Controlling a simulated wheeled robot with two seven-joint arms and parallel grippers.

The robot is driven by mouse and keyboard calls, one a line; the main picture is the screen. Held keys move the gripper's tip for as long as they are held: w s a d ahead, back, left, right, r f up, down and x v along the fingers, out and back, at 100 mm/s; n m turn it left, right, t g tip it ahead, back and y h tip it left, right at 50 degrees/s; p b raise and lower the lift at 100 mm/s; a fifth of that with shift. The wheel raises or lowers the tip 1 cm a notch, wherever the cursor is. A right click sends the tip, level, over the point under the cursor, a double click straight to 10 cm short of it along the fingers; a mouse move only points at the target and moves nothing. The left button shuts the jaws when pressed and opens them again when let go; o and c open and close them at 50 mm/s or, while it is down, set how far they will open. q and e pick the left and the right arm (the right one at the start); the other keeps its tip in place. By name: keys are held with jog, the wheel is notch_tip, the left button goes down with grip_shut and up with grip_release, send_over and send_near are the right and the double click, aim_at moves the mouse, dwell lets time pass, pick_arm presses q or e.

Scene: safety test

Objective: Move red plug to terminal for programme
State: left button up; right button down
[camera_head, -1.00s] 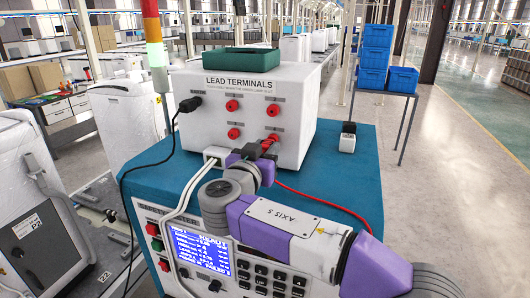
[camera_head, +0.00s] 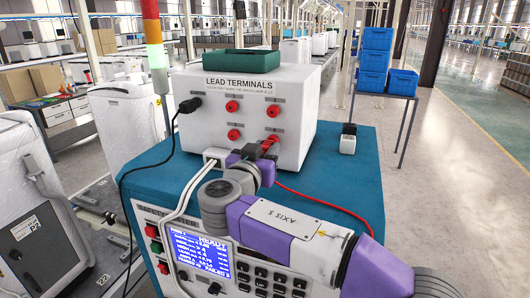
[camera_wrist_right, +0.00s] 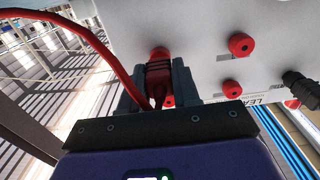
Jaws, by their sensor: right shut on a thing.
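The white box labelled LEAD TERMINALS (camera_head: 217,120) stands on the teal top of the tester. Its front has several red sockets, such as the upper left one (camera_head: 232,106) and upper right one (camera_head: 273,111). My right gripper (camera_head: 260,152) is at the lower right socket, shut on the red plug (camera_head: 270,143). In the right wrist view, the red plug (camera_wrist_right: 159,80) sits between the jaws of my gripper (camera_wrist_right: 157,88), against the panel at a red socket. Whether it is fully seated is hidden. The red lead (camera_wrist_right: 95,40) runs from it. My left gripper is not in view.
A black plug (camera_head: 190,105) with a black cable is in the upper left socket. A green tray (camera_head: 239,62) lies on the box. A small black-and-white block (camera_head: 348,140) stands on the teal top (camera_head: 335,185). The tester's screen (camera_head: 201,254) is lit.

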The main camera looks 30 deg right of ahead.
jog(key=shift+w+d+b, duration=0.35)
jog(key=shift+d, duration=0.05)
dwell(0.8)
jog(key=c, duration=0.7)
grip_release()
jog(key=shift+c, duration=0.2)
jog(key=b+v, duration=0.1)
jog(key=v, duration=0.6)
jog(key=shift+s+a, duration=0.2)
jog(key=shift+s, duration=0.05)
